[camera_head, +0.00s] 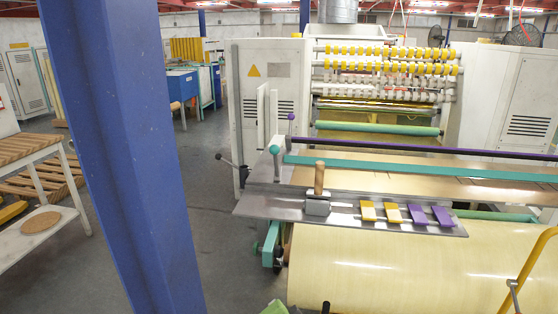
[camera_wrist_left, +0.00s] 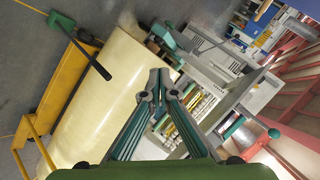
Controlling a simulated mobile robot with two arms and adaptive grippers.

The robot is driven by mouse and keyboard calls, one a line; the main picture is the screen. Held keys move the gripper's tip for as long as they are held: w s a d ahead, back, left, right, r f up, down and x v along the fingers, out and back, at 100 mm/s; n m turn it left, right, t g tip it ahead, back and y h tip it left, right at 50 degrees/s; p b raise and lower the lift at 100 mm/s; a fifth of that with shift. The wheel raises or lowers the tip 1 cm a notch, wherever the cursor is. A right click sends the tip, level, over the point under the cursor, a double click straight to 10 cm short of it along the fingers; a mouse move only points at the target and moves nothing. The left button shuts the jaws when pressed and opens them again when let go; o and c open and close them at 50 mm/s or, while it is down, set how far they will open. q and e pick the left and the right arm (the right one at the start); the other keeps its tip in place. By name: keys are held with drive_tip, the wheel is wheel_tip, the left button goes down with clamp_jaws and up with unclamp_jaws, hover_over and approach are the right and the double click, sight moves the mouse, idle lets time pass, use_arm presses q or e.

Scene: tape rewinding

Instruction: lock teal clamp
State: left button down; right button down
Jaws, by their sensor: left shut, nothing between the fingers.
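The teal clamp (camera_head: 400,169) is a long teal bar lying across the machine's table in the head view. A teal knob (camera_head: 275,150) stands at its left end. A purple bar (camera_head: 420,149) runs behind it, with a purple knob (camera_head: 291,117) raised at its left end. My left gripper (camera_wrist_left: 159,84) shows in the left wrist view, its dark green fingers together and empty, in front of the large pale roll and the machine. I cannot make out its contact with any part of the clamp. My right gripper is not in view.
A metal shelf (camera_head: 260,207) holds a wooden-handled block (camera_head: 318,190), yellow tabs (camera_head: 391,213) and purple tabs (camera_head: 430,215). The large pale roll (camera_head: 400,265) lies below it. A blue post (camera_head: 120,150) stands at left, and a yellow rail (camera_head: 530,265) at right. Floor is open left of the machine.

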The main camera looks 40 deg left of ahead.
use_arm(q)
drive_tip(key=w+a+r+m+t+y, duration=0.1)
drive_tip(key=w+a+r+y, duration=0.1)
drive_tip(key=w+r, duration=0.3)
drive_tip(key=w+a+r+m+t+y, duration=0.1)
drive_tip(key=w+a+r+y, duration=0.2)
drive_tip(key=w+r, duration=0.3)
drive_tip(key=w+a+r+t+y, duration=0.1)
drive_tip(key=w+r+y, duration=0.3)
drive_tip(key=r, duration=1)
drive_tip(key=shift+w+a+m+t+y, duration=0.4)
drive_tip(key=shift+w+a, duration=0.5)
drive_tip(key=shift+w, duration=0.3)
drive_tip(key=shift+r, duration=0.1)
